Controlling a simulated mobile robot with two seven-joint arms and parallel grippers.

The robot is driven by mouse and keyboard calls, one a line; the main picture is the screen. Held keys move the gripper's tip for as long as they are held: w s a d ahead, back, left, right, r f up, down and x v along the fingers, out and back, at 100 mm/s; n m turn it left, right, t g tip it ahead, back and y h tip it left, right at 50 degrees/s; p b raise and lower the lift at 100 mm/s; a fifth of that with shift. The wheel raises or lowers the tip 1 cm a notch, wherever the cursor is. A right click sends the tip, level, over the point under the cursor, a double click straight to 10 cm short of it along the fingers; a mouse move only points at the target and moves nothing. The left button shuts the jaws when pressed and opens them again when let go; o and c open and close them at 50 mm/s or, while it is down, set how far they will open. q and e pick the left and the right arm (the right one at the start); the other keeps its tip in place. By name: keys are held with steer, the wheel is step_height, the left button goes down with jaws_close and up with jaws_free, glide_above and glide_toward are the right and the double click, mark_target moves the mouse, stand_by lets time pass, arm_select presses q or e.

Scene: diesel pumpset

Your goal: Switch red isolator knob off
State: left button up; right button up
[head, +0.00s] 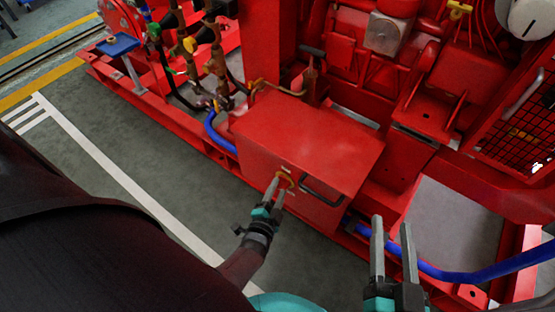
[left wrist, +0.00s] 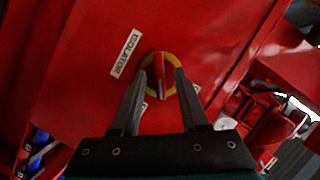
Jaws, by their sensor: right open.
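The red isolator knob (left wrist: 163,72) sits on a round yellow plate (left wrist: 148,62) on a red panel. An "ISOLATOR" label (left wrist: 126,53) is beside it in the left wrist view. In the head view, the yellow plate (head: 287,178) shows on the front of a red box (head: 310,142), with the fingers partly covering it. My left gripper (left wrist: 166,75) is open, its fingertips at either side of the knob; contact cannot be told. It also shows in the head view (head: 279,184). My right gripper (head: 391,222) is open and empty, to the right of the box.
A dark handle (head: 322,192) is on the box front, right of the knob. Blue hoses (head: 219,135) run at the box's left and along the lower right (head: 460,275). Pipes and valves (head: 200,50) stand behind. The grey floor (head: 130,140) is clear at left.

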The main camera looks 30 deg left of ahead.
arm_select(q)
jaws_close()
